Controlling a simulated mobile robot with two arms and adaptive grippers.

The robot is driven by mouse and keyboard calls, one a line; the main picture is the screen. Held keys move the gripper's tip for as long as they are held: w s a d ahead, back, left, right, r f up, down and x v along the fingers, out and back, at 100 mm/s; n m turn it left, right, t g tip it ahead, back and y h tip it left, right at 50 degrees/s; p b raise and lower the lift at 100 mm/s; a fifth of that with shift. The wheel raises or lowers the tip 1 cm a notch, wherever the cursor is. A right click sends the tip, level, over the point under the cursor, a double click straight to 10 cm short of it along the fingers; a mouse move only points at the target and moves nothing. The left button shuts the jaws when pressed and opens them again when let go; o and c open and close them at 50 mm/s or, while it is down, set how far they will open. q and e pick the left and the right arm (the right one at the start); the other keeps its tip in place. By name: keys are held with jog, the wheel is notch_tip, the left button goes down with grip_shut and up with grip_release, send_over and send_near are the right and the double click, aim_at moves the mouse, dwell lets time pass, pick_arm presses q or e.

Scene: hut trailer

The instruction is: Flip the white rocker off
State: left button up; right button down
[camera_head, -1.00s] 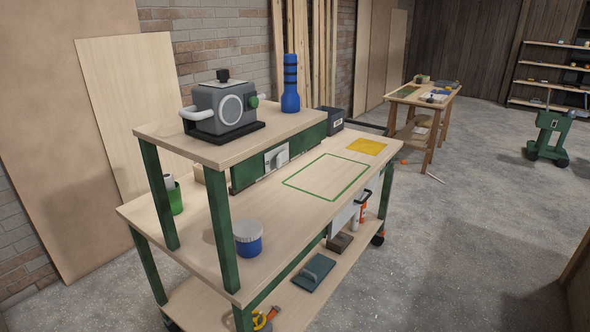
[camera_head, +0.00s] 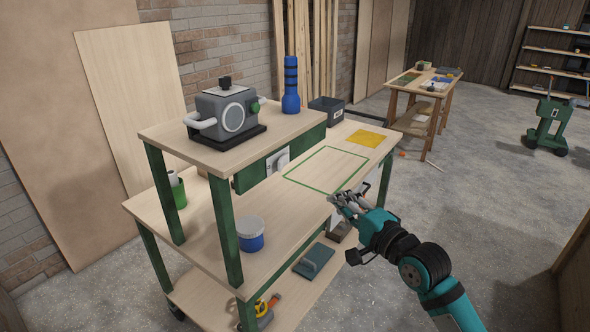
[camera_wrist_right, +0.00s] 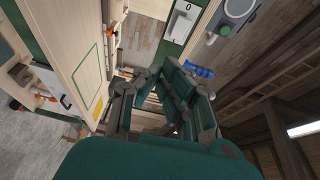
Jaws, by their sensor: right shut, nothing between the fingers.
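The white rocker (camera_head: 277,162) sits on a light plate on the green panel under the cart's raised shelf. In the right wrist view the white rocker (camera_wrist_right: 182,25) shows near the top, with a "0" mark by it. My right gripper (camera_head: 340,201) is shut and empty at the front edge of the worktop, to the right of the rocker and apart from it. Its fingers (camera_wrist_right: 163,80) also show in the right wrist view. My left gripper is not in view.
A grey machine (camera_head: 224,110) and a blue flashlight (camera_head: 291,84) stand on the raised shelf (camera_head: 190,146). A blue jar (camera_head: 250,236) and a green cup (camera_head: 179,191) are on the worktop below. The green-outlined area (camera_head: 325,168) is bare.

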jog(key=shift+s+a+r, duration=0.2)
jog(key=shift+r, duration=0.55)
jog(key=p, duration=0.2)
send_near(286, 164)
jog(key=w, duration=0.3)
jog(key=shift+w+a+f+p, duration=0.1)
jog(key=shift+w+a+p, duration=0.1)
jog(key=shift+a+p, duration=0.35)
jog(key=shift+w+a+f+p, duration=0.1)
jog(key=shift+w+a+p, duration=0.15)
jog(key=shift+a, duration=0.75)
jog(key=shift+f, duration=0.1)
